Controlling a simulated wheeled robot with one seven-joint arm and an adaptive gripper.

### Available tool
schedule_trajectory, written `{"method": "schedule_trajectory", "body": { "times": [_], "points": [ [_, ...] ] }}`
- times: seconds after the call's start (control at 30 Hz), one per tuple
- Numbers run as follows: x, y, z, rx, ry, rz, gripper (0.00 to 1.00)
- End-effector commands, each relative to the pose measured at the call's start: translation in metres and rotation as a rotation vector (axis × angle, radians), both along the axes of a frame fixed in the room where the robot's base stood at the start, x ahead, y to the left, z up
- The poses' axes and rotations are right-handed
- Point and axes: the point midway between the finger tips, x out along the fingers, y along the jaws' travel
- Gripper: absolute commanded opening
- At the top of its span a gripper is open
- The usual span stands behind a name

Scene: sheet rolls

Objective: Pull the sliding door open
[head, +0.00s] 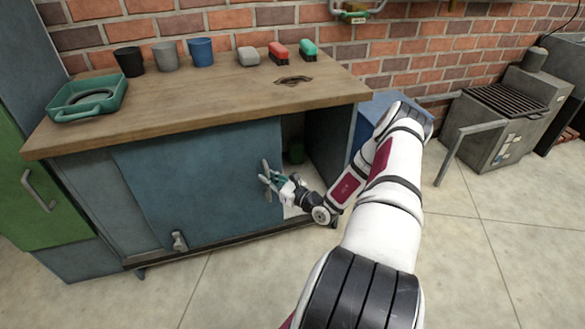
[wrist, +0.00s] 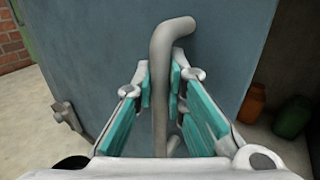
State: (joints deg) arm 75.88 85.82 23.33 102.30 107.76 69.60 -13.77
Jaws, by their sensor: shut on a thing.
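The blue-grey sliding door (head: 200,180) is on the front of a cabinet with a wooden top. An opening shows at its right, with dark inner walls and a green item (head: 296,153) inside. My gripper (head: 273,180) is at the door's right edge, shut on its bar handle. In the wrist view the grey handle (wrist: 172,38) stands upright between the teal finger pads of my gripper (wrist: 164,95), with the door (wrist: 100,55) behind it. The handle's lower part is partly hidden by my gripper.
Three cups (head: 165,56), a green tray (head: 88,98) and several small blocks (head: 279,53) stand on the cabinet top (head: 190,105). An orange jar (wrist: 254,102) and a green jar (wrist: 293,117) are inside the cabinet.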

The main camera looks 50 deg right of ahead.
Motion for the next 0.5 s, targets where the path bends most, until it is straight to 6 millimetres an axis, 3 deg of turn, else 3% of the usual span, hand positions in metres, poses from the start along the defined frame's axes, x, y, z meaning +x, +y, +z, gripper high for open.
{"method": "schedule_trajectory", "body": {
  "times": [0.03,0.2,0.5],
  "points": [
    [0.008,0.018,0.002,0.007,0.001,0.008,0.00],
    [0.031,0.054,0.001,0.004,0.001,0.007,0.00],
    [0.052,0.087,0.000,0.002,0.001,0.004,0.00]
  ]
}}
